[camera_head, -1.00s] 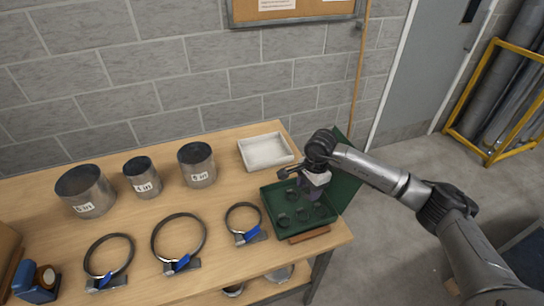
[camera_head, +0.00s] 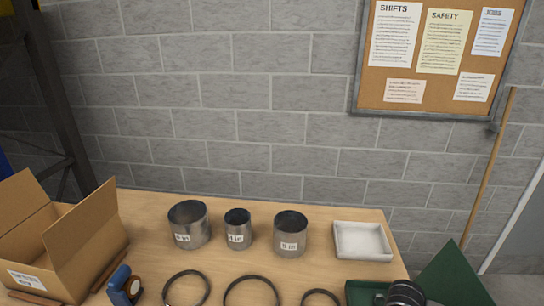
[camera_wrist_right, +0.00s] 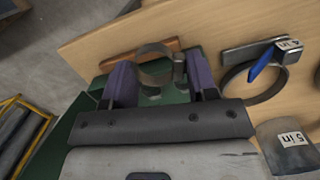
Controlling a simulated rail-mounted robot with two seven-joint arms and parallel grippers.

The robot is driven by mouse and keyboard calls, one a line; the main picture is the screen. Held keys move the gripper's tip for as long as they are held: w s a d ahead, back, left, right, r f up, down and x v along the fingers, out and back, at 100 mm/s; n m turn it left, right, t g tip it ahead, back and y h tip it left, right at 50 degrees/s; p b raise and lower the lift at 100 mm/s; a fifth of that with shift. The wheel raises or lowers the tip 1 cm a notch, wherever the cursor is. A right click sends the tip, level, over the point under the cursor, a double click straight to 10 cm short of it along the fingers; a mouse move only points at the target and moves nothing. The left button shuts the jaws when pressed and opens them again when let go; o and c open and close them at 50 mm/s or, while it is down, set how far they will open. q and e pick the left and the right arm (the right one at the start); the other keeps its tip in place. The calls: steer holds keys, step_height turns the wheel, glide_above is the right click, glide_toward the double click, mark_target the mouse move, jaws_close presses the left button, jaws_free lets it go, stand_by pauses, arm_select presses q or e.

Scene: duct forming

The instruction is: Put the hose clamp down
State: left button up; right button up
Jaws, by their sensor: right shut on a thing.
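In the right wrist view a small round metal hose clamp (camera_wrist_right: 153,49) sits between the two purple fingers of my right gripper (camera_wrist_right: 156,65), which is shut on it. The clamp is over the green case (camera_wrist_right: 75,128), and I cannot tell whether it touches the case. In the head view the case's rim (camera_head: 360,290) and raised lid (camera_head: 452,274) show at the bottom right. My right wrist covers part of the case there, and the fingers are out of frame. My left gripper is not in view.
Large clamp rings (camera_head: 187,274) lie along the table front, partly cut off. Three labelled duct pieces (camera_head: 290,236) stand behind them, with a white tray (camera_head: 362,240) to their right. An open cardboard box (camera_head: 75,250) is at the left. A brown strip (camera_wrist_right: 150,50) lies beside the case.

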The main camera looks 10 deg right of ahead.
steer(key=a+r+n, duration=0.5)
steer(key=a+r, duration=0.1)
steer(key=a, duration=0.5)
steer(key=w+a+r, duration=0.2)
steer(key=w+r, duration=0.3)
steer(key=r, duration=0.7)
steer(key=s+r+p, duration=0.4)
steer(key=r+p, duration=0.9)
steer(key=p, duration=0.3)
steer(key=s+r+p, duration=0.4)
steer(key=r+p, duration=0.9)
steer(key=p, duration=0.2)
steer(key=shift+s+r+n+h+p, duration=0.25)
steer(key=shift+r+n+h+p, duration=0.05)
steer(key=shift+r+n+p, duration=0.1)
steer(key=shift+f, duration=0.15)
